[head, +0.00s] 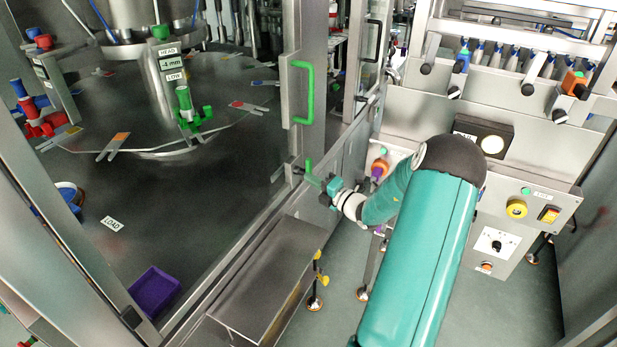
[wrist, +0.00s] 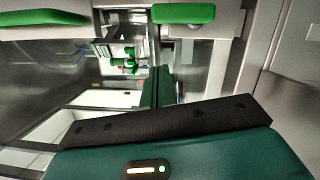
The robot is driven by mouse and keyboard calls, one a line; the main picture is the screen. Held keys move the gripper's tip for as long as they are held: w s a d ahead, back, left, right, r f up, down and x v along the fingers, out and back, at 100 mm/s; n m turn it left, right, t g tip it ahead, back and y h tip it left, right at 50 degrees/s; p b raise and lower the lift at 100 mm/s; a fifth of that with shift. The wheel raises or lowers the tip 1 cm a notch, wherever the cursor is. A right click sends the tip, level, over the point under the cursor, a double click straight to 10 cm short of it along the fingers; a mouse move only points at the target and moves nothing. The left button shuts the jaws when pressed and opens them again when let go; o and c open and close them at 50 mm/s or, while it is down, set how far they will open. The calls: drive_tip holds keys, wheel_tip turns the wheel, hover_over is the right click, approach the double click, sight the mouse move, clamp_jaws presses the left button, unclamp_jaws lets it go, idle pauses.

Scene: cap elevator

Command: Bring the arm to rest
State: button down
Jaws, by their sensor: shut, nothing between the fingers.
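My teal arm reaches up from the bottom of the head view, bends at a dark joint, and folds back to the left. My gripper (head: 326,190) is small in the head view, beside the lower green handle (head: 311,173) of the machine's door frame. It is shut with nothing held. I cannot tell whether it touches the handle. The wrist view shows my teal gripper body with a black strip across it, and green handles (wrist: 183,13) beyond.
A taller green door handle (head: 304,92) stands above. A control panel with a yellow button (head: 516,208) is at right. The machine table (head: 215,165) holds a purple tray (head: 153,291) at left. A metal chute (head: 262,275) lies below my gripper.

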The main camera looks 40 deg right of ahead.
drive_tip(key=s, duration=0.8)
drive_tip(key=shift+d, duration=0.45)
drive_tip(key=shift+r, duration=0.1)
drive_tip(key=a+r+n+g+y, duration=0.35)
drive_tip(key=a+n+g, duration=0.25)
drive_tip(key=a+n, duration=0.75)
drive_tip(key=a+r+n+g+y, duration=0.3)
drive_tip(key=a+r+n+g, duration=0.25)
drive_tip(key=a+n, duration=0.85)
drive_tip(key=s+a+r+n+h, duration=0.4)
drive_tip(key=s+a+n, duration=0.2)
drive_tip(key=n, duration=0.5)
drive_tip(key=s+a+r+n+g+h, duration=0.1)
drive_tip(key=s+a+r+n+h, duration=0.3)
drive_tip(key=s+n, duration=0.5)
drive_tip(key=shift+s+a+r+n, duration=0.2)
drive_tip(key=shift+a+r+n, duration=0.2)
drive_tip(key=shift+a+n, duration=0.75)
